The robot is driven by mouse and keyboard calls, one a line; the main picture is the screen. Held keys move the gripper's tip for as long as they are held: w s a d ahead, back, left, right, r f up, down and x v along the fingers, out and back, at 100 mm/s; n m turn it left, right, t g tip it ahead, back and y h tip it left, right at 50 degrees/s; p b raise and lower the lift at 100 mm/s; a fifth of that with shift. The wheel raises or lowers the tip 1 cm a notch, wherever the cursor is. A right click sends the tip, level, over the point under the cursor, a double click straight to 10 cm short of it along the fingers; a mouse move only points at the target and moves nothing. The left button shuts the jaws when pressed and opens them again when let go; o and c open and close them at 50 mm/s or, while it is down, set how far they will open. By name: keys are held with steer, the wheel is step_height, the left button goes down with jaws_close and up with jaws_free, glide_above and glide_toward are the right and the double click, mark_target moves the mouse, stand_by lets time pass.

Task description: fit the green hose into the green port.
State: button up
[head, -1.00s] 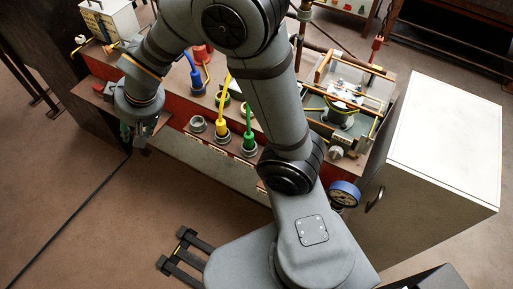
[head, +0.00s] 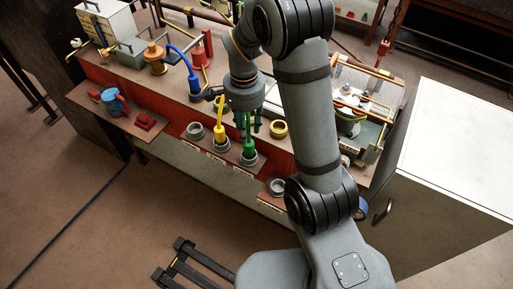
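The green hose (head: 249,138) stands upright with its lower end in a grey ring socket on the front ledge. My gripper (head: 248,119) points down above the green hose's upper part. Its dark fingers appear as two separate strips, one on each side of the hose, with gaps between. It looks open; contact with the hose cannot be made out. The hose's top is hidden by my wrist. I cannot identify the green port for certain; part of the bench behind my wrist and arm is hidden.
The yellow hose (head: 219,122) stands close left of the green one, beside an empty grey socket (head: 195,131). A blue hose (head: 194,84) and a yellowish ring (head: 278,129) sit on the bench. A clear-sided box (head: 365,105) stands right. A white cabinet (head: 455,150) stands beyond.

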mark_target(249, 147)
steer(key=shift+f+m, duration=0.3)
steer(key=f, duration=0.3)
steer(key=shift+d+f, duration=0.2)
steer(key=shift+f, duration=0.05)
steer(key=shift+w+a+f+p, duration=0.1)
steer(key=shift+f+p, duration=0.3)
steer(key=shift+f, duration=0.25)
steer(key=shift+w+d+f+p, duration=0.15)
steer(key=shift+f+p, duration=0.35)
steer(key=shift+f, duration=0.75)
steer(key=shift+w+d+f+p, duration=0.1)
steer(key=shift+f+p, duration=0.35)
steer(key=shift+f, duration=0.8)
steer(key=shift+c, duration=1.4)
jaws_close()
